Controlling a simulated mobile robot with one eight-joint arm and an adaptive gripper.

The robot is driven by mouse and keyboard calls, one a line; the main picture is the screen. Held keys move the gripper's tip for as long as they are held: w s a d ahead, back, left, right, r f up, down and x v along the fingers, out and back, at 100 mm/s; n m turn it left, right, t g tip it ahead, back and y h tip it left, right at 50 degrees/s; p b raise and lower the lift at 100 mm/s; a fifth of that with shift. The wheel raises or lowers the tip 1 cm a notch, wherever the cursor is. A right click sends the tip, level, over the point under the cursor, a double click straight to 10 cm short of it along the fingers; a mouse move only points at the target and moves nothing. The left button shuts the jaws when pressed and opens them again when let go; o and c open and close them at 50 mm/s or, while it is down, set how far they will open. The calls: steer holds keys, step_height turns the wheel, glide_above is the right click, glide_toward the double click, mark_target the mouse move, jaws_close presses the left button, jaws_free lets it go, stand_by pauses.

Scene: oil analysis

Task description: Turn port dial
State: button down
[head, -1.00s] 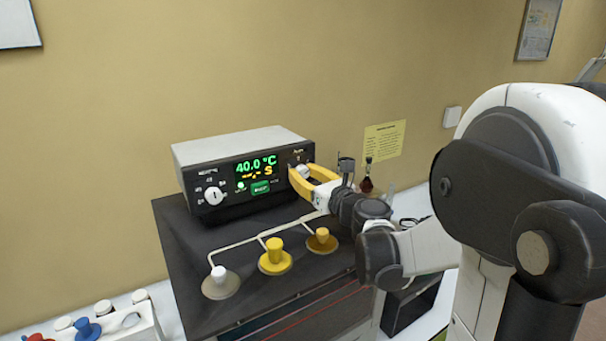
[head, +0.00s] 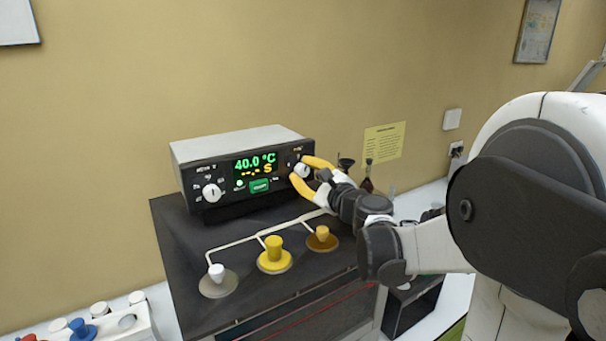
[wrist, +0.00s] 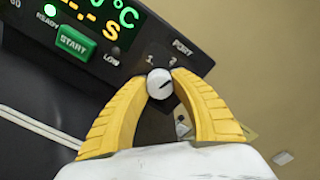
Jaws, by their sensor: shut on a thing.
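The port dial (wrist: 159,84) is a small white knob with a dark pointer line on the right of the control box front. In the wrist view it sits under the word PORT with marks 1 and 2 above it, and its line points up and right, toward the 2 side. My gripper (wrist: 160,80) has yellow fingers, one on each side of the dial, shut on it. In the head view my gripper (head: 303,175) reaches the dial from the right. The control box (head: 243,143) shows 40.0 °C in green and dashes with an S in yellow.
A second white knob (head: 212,192) is on the box's left. A green START button (wrist: 75,42) lies left of the dial. White, yellow and orange stoppers stand on the dark top (head: 185,240). A small dark funnel-like thing (head: 346,163) is close behind my gripper.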

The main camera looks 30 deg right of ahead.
steer(key=shift+n, duration=1.2)
steer(key=c, duration=1)
jaws_free()
steer(key=s, duration=1.2)
steer(key=shift+d, duration=0.25)
